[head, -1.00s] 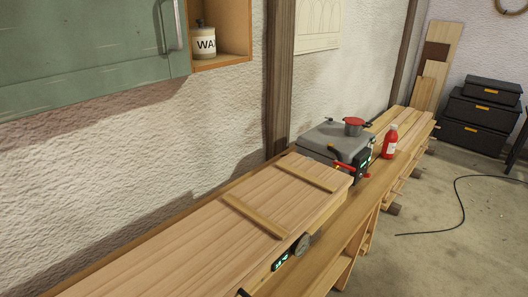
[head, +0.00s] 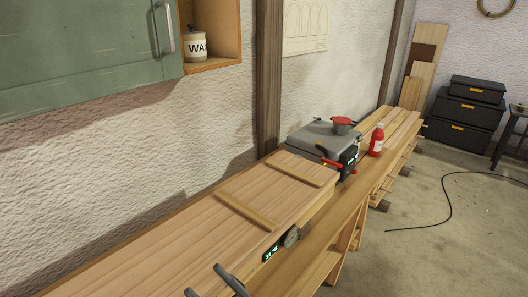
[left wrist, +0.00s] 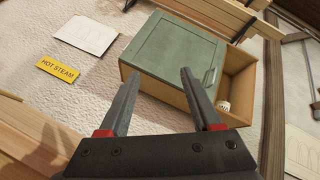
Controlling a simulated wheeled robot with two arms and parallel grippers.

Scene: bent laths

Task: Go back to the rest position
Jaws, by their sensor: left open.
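My left gripper (head: 206,280) shows at the bottom edge of the head view, only its two dark finger ends in sight, in front of the wooden bench box (head: 150,262). In the left wrist view the gripper (left wrist: 159,72) has its two fingers spread apart with nothing between them. Behind them in that view are the green cabinet (left wrist: 170,50) and the white wall. My right gripper is in neither view.
Two thin laths (head: 247,212) lie across the box top. A cable (head: 445,205) lies on the otherwise open floor at right.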

